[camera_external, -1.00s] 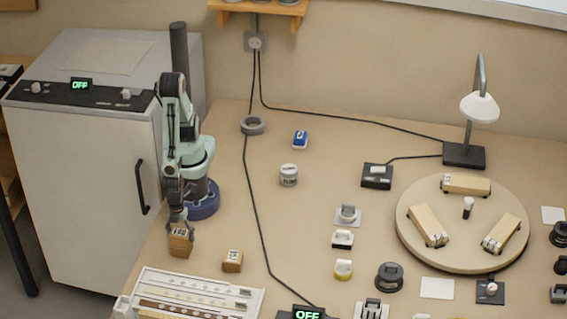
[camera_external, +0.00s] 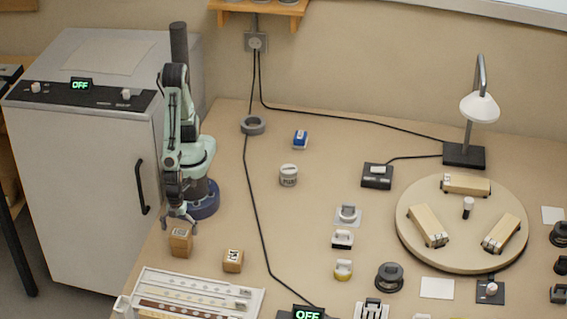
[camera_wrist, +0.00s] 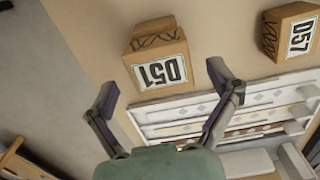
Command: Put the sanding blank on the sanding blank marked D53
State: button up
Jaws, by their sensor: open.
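I see no D53 label. My gripper (camera_external: 180,224) is open just above the D51 block. In the wrist view its two fingers (camera_wrist: 162,80) are spread with nothing held between them.
A white slotted tray (camera_external: 190,297) lies in front of the blanks. A grey cabinet (camera_external: 85,175) stands close on the left. A black cable (camera_external: 250,215) crosses the bench to the right. A round wooden turntable (camera_external: 462,235) stands farther right.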

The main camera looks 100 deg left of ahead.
aim_at(180, 232)
notch_tip(180, 232, up, 10)
dwell(0.3)
jog(key=shift+a, duration=0.1)
dwell(0.3)
